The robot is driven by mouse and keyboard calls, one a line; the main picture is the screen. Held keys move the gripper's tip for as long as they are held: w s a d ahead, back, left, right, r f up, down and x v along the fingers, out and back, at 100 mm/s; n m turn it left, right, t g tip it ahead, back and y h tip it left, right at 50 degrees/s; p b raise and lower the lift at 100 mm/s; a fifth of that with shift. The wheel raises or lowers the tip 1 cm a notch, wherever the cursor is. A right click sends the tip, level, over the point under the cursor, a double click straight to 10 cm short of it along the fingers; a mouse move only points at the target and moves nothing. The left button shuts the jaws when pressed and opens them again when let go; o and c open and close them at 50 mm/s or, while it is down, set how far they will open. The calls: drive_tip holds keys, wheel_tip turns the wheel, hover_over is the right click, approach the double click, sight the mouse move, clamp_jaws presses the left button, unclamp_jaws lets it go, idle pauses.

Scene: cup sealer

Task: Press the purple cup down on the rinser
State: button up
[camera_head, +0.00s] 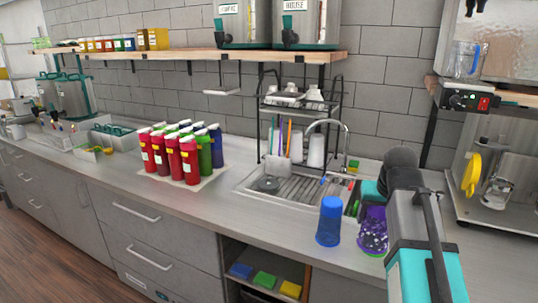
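The purple cup (373,236) stands on the counter near its front edge, right of a blue cup (329,222). It is patterned and partly covered by my arm on its right. My gripper (360,205) is at the upper part of the purple cup, mostly hidden behind my arm's grey and teal links. I cannot tell whether its fingers touch the cup or are open or shut. What looks like the rinser, a small dark round fitting (268,184), sits on the ribbed metal drain area left of the cups, with nothing on it.
The sink has a curved faucet (345,137) and a black dish rack (262,120) behind it. Several red, green and blue bottles (190,160) stand on a mat at left. A shelf (200,54) hangs above. The counter (250,218) in front of the bottles and sink is clear.

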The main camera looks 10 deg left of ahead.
wheel_tip(320, 180, down, 9)
drive_tip(key=b, duration=0.2)
drive_tip(key=shift+s+d+r+b, duration=0.15)
drive_tip(key=shift+s+d+b, duration=0.15)
drive_tip(key=shift+s+b, duration=0.15)
drive_tip(key=shift+a, duration=0.1)
